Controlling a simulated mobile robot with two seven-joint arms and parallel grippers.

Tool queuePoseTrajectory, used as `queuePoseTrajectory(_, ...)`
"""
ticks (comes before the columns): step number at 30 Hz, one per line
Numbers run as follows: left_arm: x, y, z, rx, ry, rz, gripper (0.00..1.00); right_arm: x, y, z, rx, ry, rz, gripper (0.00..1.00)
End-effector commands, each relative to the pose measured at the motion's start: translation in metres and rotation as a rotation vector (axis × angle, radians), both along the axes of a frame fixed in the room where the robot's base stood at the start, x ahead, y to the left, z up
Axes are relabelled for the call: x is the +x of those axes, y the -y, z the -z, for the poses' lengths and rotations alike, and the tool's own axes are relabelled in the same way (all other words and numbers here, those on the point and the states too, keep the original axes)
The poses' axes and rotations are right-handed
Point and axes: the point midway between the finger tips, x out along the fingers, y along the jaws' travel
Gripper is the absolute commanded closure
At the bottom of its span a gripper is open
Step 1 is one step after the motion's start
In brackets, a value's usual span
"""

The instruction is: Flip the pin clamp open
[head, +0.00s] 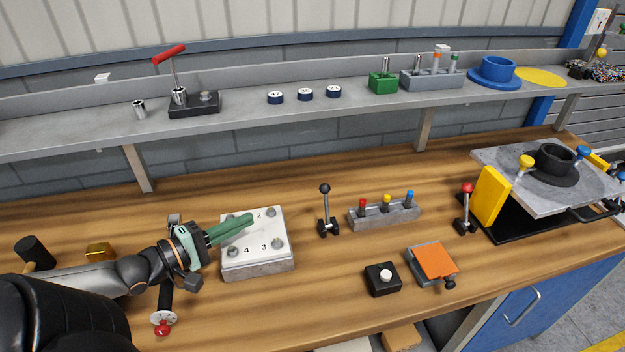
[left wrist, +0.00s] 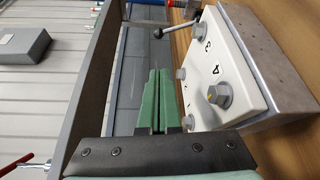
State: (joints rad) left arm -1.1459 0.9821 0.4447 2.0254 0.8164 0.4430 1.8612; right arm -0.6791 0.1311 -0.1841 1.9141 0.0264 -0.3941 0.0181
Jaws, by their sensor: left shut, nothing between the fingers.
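I cannot tell for certain which fixture is the pin clamp. A black-knobbed lever (head: 325,208) stands upright on a small black base at mid-bench. A red-knobbed lever (head: 465,208) stands nearly upright farther right, beside a yellow block (head: 490,195). My left gripper (head: 249,219) has green fingers, shut and empty, over the white numbered block (head: 262,262) with bolts at its corners. In the left wrist view the shut fingertips (left wrist: 158,75) are beside that block (left wrist: 205,75), apart from both levers. My right gripper is out of view.
A grey rack (head: 384,215) with coloured pins, a black button box (head: 382,280) and an orange-topped block (head: 432,262) sit nearby. A grey pallet plate (head: 510,185) stands right. A shelf (head: 235,108) runs behind. Bench between block and black-knobbed lever is clear.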

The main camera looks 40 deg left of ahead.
Motion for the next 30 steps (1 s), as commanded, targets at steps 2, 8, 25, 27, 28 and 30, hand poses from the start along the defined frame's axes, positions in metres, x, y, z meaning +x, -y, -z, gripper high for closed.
queuePoseTrajectory(2,0.000,0.000,0.000,0.000,0.000,0.000,1.00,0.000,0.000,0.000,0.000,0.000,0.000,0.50)
queuePoseTrajectory(8,0.000,0.000,0.000,0.000,0.000,0.000,1.00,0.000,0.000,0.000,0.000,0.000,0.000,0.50)
queuePoseTrajectory(25,0.037,0.008,0.004,0.000,0.005,-0.001,1.00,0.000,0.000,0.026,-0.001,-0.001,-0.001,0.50)
queuePoseTrajectory(27,0.044,0.010,0.004,0.000,0.006,-0.002,1.00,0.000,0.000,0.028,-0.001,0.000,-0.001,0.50)
queuePoseTrajectory(28,0.047,0.010,0.004,0.001,0.006,-0.001,1.00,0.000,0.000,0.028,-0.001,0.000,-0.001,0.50)
queuePoseTrajectory(30,0.054,0.012,0.005,-0.001,0.005,-0.001,1.00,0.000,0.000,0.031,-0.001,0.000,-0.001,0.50)
